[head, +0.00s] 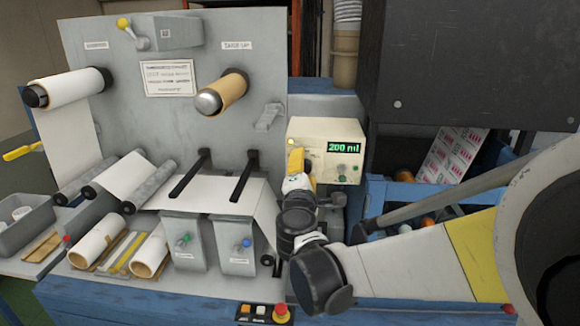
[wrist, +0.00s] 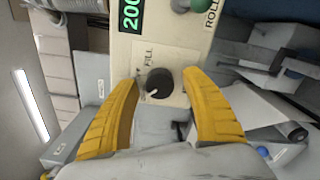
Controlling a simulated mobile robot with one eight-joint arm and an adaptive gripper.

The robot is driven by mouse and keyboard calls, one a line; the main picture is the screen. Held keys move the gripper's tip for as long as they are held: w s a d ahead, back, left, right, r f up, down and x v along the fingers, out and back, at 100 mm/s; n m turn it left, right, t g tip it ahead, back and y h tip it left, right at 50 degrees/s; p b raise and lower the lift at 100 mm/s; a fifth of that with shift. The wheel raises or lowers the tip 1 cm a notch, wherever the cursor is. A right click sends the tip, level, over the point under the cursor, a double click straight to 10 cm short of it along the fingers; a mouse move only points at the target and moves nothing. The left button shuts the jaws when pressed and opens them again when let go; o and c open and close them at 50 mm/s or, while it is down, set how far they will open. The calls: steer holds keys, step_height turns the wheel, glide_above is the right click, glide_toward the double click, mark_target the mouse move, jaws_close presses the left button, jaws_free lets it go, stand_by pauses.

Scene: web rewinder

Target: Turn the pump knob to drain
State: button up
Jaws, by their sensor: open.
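The pump (head: 325,130) is a cream box with a green display reading 200 ml in the head view. In the wrist view its face (wrist: 185,38) appears turned sideways. The black pump knob (wrist: 160,82) shows a white mark toward the lower left, and the word FILL (wrist: 148,55) is printed beside it. My gripper (wrist: 160,76) is open, with one yellow finger on each side of the knob and a visible gap to both. In the head view my gripper (head: 298,160) is at the pump's left edge and hides the knob. No drain label is readable.
A green knob (wrist: 181,5) sits beside a ROLL label on the pump face. The grey rewinder panel (head: 185,100) with rolls stands left of the pump. A dark cabinet (head: 440,80) and a blue crate (head: 400,195) are right. A red button (head: 281,312) is in front.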

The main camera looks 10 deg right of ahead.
steer(key=v, duration=1.2)
steer(key=s+d+f+m+g+b, duration=0.4)
steer(key=s+d+f+m, duration=0.15)
steer(key=f, duration=0.35)
steer(key=s+d+f+m+g+b, duration=0.35)
steer(key=f+m+b, duration=0.2)
steer(key=f, duration=0.35)
steer(key=s+a+f+m+g+y+b, duration=0.2)
steer(key=s+a+f+m+y+b, duration=0.1)
steer(key=s+a+f+m+y, duration=0.2)
steer(key=s+f+m, duration=0.2)
steer(key=s, duration=0.2)
steer(key=shift+s+f+g+y+b, duration=0.3)
steer(key=shift+f+g, duration=0.05)
steer(key=shift+f, duration=0.05)
